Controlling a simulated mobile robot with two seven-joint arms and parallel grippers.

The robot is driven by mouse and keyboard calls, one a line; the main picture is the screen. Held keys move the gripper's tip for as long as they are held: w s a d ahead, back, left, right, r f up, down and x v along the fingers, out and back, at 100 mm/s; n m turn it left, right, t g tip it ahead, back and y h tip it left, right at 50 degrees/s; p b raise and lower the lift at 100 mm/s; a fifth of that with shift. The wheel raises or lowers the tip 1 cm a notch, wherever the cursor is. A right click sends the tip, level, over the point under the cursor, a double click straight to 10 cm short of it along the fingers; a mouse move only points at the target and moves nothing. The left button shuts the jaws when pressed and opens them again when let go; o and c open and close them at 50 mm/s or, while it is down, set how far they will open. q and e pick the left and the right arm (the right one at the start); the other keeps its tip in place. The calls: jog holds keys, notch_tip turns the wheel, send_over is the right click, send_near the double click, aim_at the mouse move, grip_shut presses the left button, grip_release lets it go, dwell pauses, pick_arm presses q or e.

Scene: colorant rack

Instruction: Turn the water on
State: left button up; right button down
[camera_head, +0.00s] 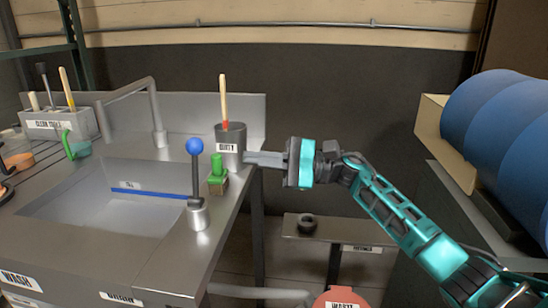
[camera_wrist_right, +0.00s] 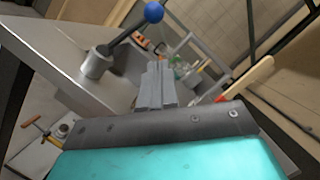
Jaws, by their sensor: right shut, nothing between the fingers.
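A steel sink basin (camera_head: 75,218) is set in the counter, with a bent grey faucet pipe (camera_head: 128,92) behind it. A lever with a blue ball knob (camera_head: 195,146) stands upright on a round metal base (camera_head: 199,216) at the basin's right side. In the right wrist view the blue knob (camera_wrist_right: 154,12) is at the top and the lever's base (camera_wrist_right: 97,62) at upper left. My right gripper (camera_head: 250,158) is shut and empty, right of the lever and apart from it, by the "DIRTY" cup. It shows in the right wrist view (camera_wrist_right: 158,68). My left gripper is not in view.
The grey "DIRTY" cup (camera_head: 230,150) holds a wooden-handled tool (camera_head: 224,102). A green-topped item (camera_head: 217,172) stands between lever and cup. A "CLEAN TOOLS" holder (camera_head: 50,124) is at back left. A large blue drum (camera_head: 505,130) is at right.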

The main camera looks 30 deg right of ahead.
aim_at(196, 170)
jog(key=a+r+p, duration=0.1)
jog(key=a+r, duration=0.2)
jog(key=a, duration=0.4)
jog(key=shift+d+f, duration=0.1)
